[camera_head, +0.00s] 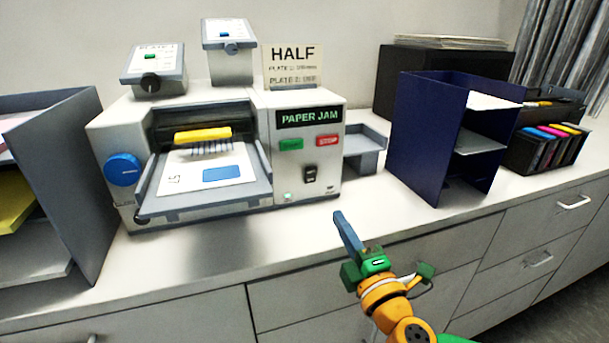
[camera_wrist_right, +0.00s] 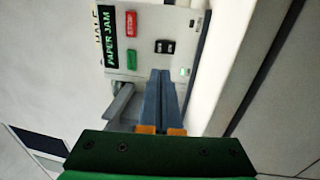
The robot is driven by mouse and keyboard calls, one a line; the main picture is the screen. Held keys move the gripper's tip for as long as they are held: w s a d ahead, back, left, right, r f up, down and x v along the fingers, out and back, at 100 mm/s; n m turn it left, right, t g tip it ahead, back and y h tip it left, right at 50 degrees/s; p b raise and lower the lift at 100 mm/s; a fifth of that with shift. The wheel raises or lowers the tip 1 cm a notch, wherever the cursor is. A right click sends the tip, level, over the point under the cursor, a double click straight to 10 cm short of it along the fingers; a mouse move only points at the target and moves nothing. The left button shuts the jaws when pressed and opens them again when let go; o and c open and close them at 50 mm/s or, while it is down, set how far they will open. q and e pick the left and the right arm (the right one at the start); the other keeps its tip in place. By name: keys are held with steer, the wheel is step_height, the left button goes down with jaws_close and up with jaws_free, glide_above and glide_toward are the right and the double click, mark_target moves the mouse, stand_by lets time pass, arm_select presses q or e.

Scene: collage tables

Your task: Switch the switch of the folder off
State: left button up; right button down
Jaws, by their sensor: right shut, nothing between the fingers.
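The folder (camera_head: 262,195) is a pale grey machine on the counter, left of centre in the head view. Its front panel has a "PAPER JAM" display, a green button, a red STOP button and a small black rocker switch (camera_head: 309,174). The switch also shows in the right wrist view (camera_wrist_right: 165,46), above the fingertips. My left gripper is out of view.
A yellow-handled brush (camera_head: 202,134) lies over a sheet on the folder's tray. A dark blue shelf rack (camera_head: 425,140) stands to the right, a grey rack (camera_head: 75,180) to the left. A small grey output tray (camera_head: 367,140) adjoins the folder. The counter front is clear.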

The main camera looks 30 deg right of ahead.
mark_target(313, 171)
steer(key=b, duration=0.2)
steer(key=w+b, duration=0.1)
steer(key=b, duration=0.3)
steer(key=shift+w+d+f, duration=0.25)
steer(key=shift+w+f, duration=0.05)
steer(key=shift+w, duration=0.1)
steer(key=shift+w+d+r+p, duration=0.3)
steer(key=shift+w+r+p, duration=0.45)
steer(key=shift+p, duration=0.25)
steer(key=p+x, duration=0.3)
steer(key=x, duration=0.6)
steer(key=shift+w+d+f+p, duration=0.1)
steer(key=shift+w+p, duration=0.2)
steer(key=shift+w, duration=0.2)
